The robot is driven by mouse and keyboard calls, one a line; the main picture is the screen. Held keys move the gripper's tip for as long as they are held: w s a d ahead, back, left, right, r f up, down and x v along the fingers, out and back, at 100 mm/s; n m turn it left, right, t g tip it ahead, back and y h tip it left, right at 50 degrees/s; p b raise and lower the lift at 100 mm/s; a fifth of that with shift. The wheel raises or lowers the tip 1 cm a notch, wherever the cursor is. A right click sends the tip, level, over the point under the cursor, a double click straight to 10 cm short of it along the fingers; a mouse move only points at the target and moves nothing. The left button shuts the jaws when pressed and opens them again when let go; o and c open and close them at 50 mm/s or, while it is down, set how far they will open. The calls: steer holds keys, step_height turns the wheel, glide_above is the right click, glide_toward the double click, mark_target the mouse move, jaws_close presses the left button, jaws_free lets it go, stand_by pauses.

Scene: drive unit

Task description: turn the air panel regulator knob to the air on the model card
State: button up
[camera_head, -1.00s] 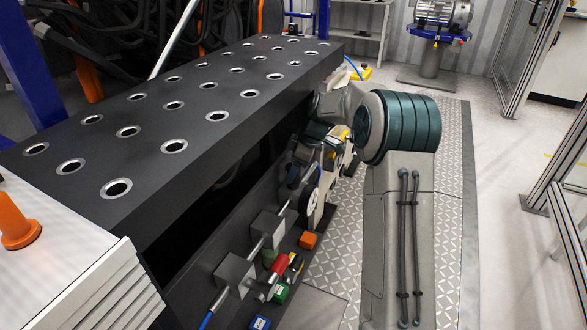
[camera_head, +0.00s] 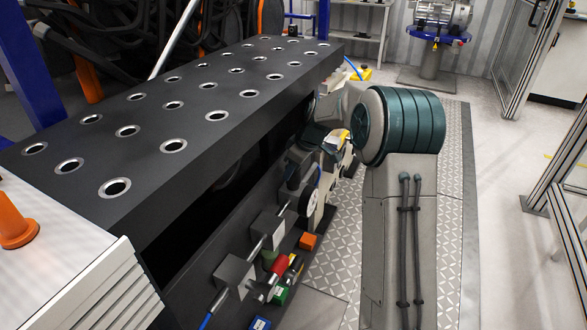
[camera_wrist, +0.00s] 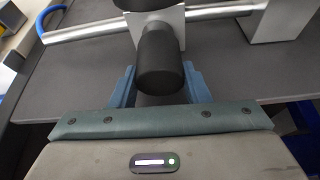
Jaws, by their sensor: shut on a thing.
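In the wrist view a dark cylindrical regulator knob (camera_wrist: 160,62) sticks out from a pale square plate (camera_wrist: 173,22). The blue fingers of my gripper (camera_wrist: 160,82) stand on both sides of it, shut on the knob. In the head view the air panel (camera_head: 228,305) runs low along the side of the black table. A round white gauge (camera_head: 308,203) faces outward there. My forearm and wrist reach in behind it and hide most of the gripper and the knob. No model card can be made out.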

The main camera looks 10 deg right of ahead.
stand_by(0.3)
steer(key=o, duration=1)
steer(key=shift+r, duration=0.1)
steer(key=p+v, duration=0.3)
steer(key=v, duration=1)
steer(key=shift+s+d+r, duration=0.1)
steer(key=shift+s+r, duration=0.05)
steer(key=shift+r, duration=0.15)
